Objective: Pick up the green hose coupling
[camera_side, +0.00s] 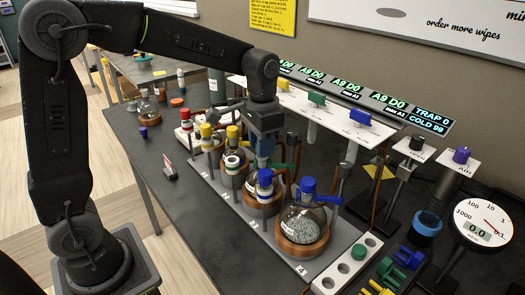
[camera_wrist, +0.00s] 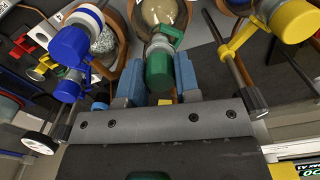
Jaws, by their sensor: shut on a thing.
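The green hose coupling (camera_wrist: 158,72) sits between the two blue finger pads of my gripper (camera_wrist: 158,80) in the wrist view. My gripper is shut on it. A green clip (camera_wrist: 170,35) and the neck of a round flask (camera_wrist: 165,12) lie just beyond it, in line with it. I cannot tell whether the coupling is still seated on the flask neck. In the side view my gripper (camera_side: 264,150) points down among the flasks, and green parts (camera_side: 280,166) show just below and right of it. The coupling itself is largely hidden there.
Flasks with blue caps (camera_side: 307,187) and yellow caps (camera_side: 206,131) stand close on both sides, with upright clamp rods (camera_side: 340,185) between them. A white rack (camera_side: 335,282) holds a green piece (camera_side: 358,251). A gauge (camera_side: 484,220) stands at right.

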